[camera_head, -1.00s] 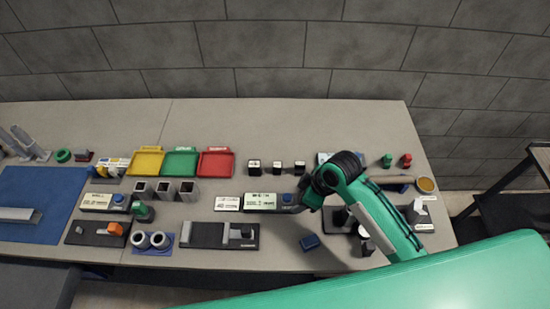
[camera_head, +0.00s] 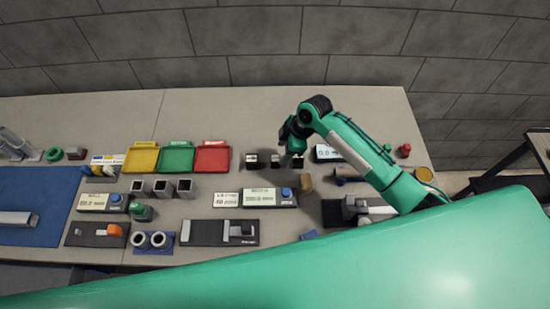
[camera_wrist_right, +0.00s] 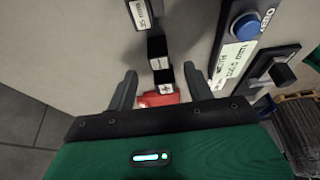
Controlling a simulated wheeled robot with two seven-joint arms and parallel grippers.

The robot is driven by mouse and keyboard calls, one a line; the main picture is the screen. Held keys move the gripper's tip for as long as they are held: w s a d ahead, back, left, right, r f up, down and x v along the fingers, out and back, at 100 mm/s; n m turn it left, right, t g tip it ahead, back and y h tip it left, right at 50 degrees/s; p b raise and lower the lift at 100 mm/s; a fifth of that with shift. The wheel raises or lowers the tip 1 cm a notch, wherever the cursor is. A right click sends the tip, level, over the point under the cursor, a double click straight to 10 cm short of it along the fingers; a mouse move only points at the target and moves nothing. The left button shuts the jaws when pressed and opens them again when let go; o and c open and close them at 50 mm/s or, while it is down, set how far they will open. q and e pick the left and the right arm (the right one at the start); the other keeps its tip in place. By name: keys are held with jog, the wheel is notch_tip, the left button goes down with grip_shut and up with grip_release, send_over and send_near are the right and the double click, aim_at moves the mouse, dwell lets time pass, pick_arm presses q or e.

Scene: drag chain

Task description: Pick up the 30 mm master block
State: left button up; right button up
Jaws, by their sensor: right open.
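A row of small dark blocks with white markings stands behind the display unit in the head view, with one at the left (camera_head: 251,161) and one in the middle (camera_head: 275,161). The right end of the row is partly covered by my right gripper (camera_head: 295,147). In the right wrist view, my right gripper (camera_wrist_right: 160,74) is open, its two fingers apart. A dark block (camera_wrist_right: 165,77) with a white mark shows between them, and another (camera_wrist_right: 157,48) just above. A white label (camera_wrist_right: 140,14) beyond seems to read 30 mm. My left gripper is out of view.
Red (camera_head: 212,158), green (camera_head: 176,158) and yellow (camera_head: 142,158) trays stand left of the blocks. A display unit (camera_head: 262,198) with a blue button (camera_head: 286,193) lies in front. A brown upright piece (camera_head: 307,183) stands to its right.

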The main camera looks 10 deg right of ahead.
aim_at(276, 158)
jog(key=shift+w+a+f, duration=0.1)
jog(key=shift+a+f, duration=0.1)
jog(key=shift+f, duration=0.35)
jog(key=shift+a+f+p, duration=0.15)
jog(key=shift+p, duration=0.2)
jog(key=p+x, duration=0.2)
jog(key=x, duration=0.1)
jog(key=shift+w+a+f, duration=0.1)
jog(key=shift+a+f, duration=0.15)
jog(key=shift+f, duration=0.05)
jog(key=shift+a+f, duration=0.15)
jog(key=shift+f, duration=0.35)
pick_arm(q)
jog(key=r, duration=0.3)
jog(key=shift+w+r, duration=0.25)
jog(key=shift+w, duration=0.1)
pick_arm(e)
grip_shut()
